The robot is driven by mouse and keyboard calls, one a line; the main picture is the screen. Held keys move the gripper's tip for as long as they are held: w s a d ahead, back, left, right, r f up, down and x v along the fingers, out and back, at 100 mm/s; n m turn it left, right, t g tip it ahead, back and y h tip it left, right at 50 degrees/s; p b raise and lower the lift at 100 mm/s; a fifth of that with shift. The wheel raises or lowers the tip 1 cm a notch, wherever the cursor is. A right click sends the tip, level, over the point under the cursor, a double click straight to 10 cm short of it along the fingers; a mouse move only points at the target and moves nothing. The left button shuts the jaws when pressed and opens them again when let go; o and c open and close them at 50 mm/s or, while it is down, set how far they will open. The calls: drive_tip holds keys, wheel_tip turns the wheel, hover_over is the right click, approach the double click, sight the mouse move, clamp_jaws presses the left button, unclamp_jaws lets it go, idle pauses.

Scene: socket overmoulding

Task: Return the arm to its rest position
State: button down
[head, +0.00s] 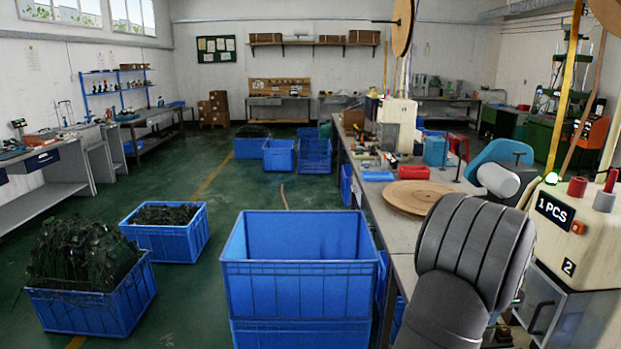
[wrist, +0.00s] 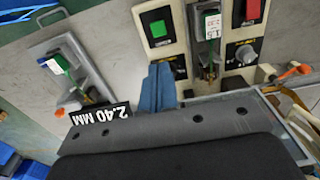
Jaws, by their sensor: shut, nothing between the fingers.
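My gripper (wrist: 159,72) shows in the wrist view as two narrow blue fingers side by side, shut with nothing between them. They point at a cream machine panel with a green button (wrist: 158,29) and a dark knob. Whether the fingers touch the panel cannot be told. In the head view my dark grey arm rises at the lower right, beside the workbench (head: 405,236); my gripper is hidden there.
A cream machine (head: 575,225) marked "1 PCS" stands close on the right. An empty blue crate (head: 298,290) stands left of my arm. A round wooden disc (head: 412,196) lies on the bench. Crates of dark cables (head: 92,295) stand at left; green floor between is clear.

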wheel_tip(320, 180, down, 9)
wheel_tip(320, 180, up, 10)
drive_tip(key=shift+r, duration=0.15)
idle(0.3)
